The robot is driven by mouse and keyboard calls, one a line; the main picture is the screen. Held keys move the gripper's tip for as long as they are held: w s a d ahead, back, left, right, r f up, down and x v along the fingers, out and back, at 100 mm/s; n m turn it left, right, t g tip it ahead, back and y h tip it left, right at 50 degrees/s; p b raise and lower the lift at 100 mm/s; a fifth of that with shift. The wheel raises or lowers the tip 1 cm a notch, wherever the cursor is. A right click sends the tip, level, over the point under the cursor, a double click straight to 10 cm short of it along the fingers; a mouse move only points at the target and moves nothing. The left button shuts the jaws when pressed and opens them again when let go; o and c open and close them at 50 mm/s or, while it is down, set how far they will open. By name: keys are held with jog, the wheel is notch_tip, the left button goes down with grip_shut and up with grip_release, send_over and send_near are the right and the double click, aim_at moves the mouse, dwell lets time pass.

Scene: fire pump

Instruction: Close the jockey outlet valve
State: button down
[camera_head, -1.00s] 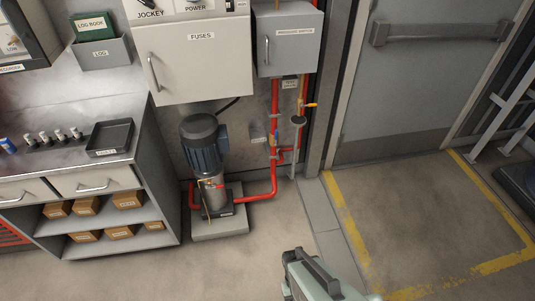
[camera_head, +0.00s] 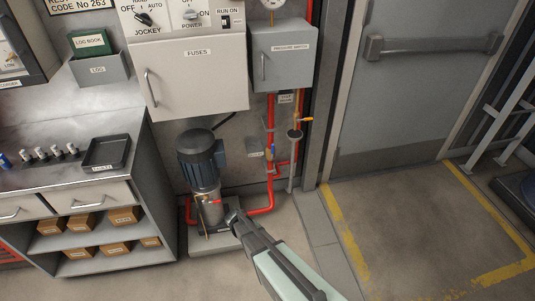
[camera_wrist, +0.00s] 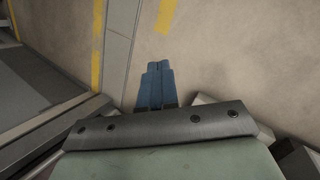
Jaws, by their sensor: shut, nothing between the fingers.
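The jockey pump (camera_head: 203,160), with a dark blue-grey motor on a silver body, stands on a low grey plinth at the middle of the head view. A small red handle (camera_head: 215,201) shows at its body. A red outlet pipe runs right and then up the wall, with a small blue-and-yellow lever valve (camera_head: 272,168) on it beside a grey tag. Which handle is the jockey outlet valve I cannot read. My gripper (camera_head: 234,214) is just right of the pump's lower body in the picture, apart from the pipe lever. Its blue fingers (camera_wrist: 158,66) are together and empty in the wrist view.
An orange-handled valve (camera_head: 306,119) sits on a neighbouring pipe under the pressure switch box (camera_head: 284,58). A fuse cabinet (camera_head: 190,75) hangs above the pump. A workbench (camera_head: 75,195) stands left.

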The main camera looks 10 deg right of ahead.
jog(key=w+r+t+h, duration=0.3)
jog(key=w+r, duration=0.1)
jog(key=w, duration=0.6)
jog(key=w+r+n+t+h, duration=0.1)
jog(key=w+r+t+h, duration=0.2)
jog(key=w, duration=0.8)
jog(key=w+r+t+h, duration=0.3)
jog(key=w+r+t, duration=0.2)
jog(key=w, duration=0.5)
notch_tip(320, 180, up, 2)
jog(key=shift+w+r+n, duration=0.1)
jog(key=shift+w+n, duration=0.2)
jog(key=shift+w, duration=0.1)
jog(key=x, duration=1.4)
jog(key=shift+r, duration=0.25)
jog(key=shift+d, duration=0.15)
